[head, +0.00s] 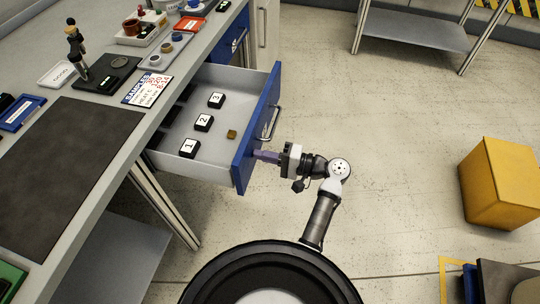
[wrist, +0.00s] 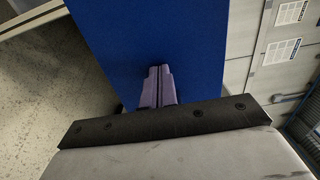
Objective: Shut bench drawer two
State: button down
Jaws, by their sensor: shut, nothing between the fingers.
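The bench drawer (head: 232,165) is pulled far out from under the bench in the head view. Its blue front (head: 256,135) carries a metal bar handle (head: 269,124). Inside lie black blocks labelled 1, 2 and 3 and a small brown cube (head: 232,134). My gripper (head: 257,155) is at the outer face of the front, below the handle in the picture, with its fingers shut and empty. In the wrist view the shut purple fingers (wrist: 158,74) point at the blue front (wrist: 150,35). Whether the tips touch it I cannot tell.
The bench top (head: 190,50) holds a dark mat (head: 60,170), a sample card (head: 147,90), trays and small parts. Another blue drawer front (head: 230,42) sits closed beyond the open one. A yellow box (head: 500,183) stands on the floor at right. Floor between is clear.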

jog(key=b+x, duration=0.1)
jog(key=x, duration=2.5)
jog(key=shift+b, duration=0.4)
jog(key=shift+a, duration=0.15)
jog(key=shift+w+r, duration=0.1)
jog(key=shift+a+r, duration=0.15)
jog(key=b, duration=0.3)
send_over(225, 158)
jog(key=shift+f, duration=0.25)
